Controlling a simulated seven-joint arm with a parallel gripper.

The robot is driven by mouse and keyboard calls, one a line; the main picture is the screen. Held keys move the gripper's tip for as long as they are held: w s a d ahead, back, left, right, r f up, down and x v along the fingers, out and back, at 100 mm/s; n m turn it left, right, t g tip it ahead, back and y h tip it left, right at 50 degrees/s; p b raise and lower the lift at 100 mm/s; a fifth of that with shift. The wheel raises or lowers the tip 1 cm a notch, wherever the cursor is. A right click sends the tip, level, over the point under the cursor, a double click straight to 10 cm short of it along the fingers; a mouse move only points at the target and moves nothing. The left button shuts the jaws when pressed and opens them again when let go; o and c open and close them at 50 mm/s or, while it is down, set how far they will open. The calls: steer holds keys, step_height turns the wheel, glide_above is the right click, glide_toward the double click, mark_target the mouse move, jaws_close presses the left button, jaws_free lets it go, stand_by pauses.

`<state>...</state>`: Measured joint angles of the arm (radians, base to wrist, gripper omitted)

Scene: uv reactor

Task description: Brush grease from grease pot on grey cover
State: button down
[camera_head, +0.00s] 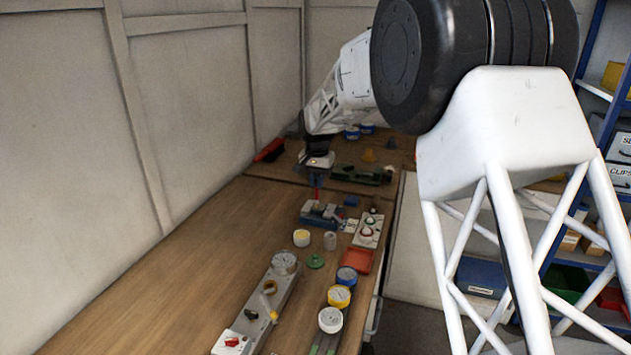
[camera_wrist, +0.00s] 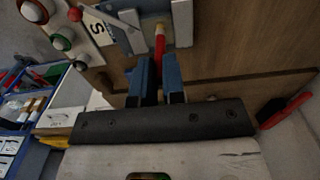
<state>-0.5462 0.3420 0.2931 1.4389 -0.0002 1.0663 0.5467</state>
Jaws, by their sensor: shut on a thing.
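My gripper (camera_head: 316,179) is over the far part of the bench, pointing down. In the wrist view, its blue fingers (camera_wrist: 158,80) are shut on a thin red handle (camera_wrist: 159,45), likely the brush. The handle also shows below the gripper in the head view (camera_head: 317,193). Its far end meets a blue-grey fixture (camera_head: 320,214); I cannot tell whether it sits in it, and no bristles show. A white pot with a yellow top (camera_head: 301,238), likely the grease pot, stands nearer. A small grey cylinder (camera_head: 329,241), possibly the grey cover, stands just right of it.
A panel with round buttons (camera_head: 368,230) is right of the fixture. A red tray (camera_head: 357,261), a green ring (camera_head: 315,261) and several round tins (camera_head: 339,296) stand nearer. A long grey unit with a gauge (camera_head: 267,302) lies in front. The bench's left side is clear.

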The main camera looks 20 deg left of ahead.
steer(key=shift+d, duration=0.8)
stand_by(1.1)
steer(key=shift+w, duration=1.05)
stand_by(1.2)
steer(key=shift+a+f, duration=0.1)
steer(key=shift+a, duration=0.95)
stand_by(1.2)
steer(key=shift+s, duration=0.7)
stand_by(0.9)
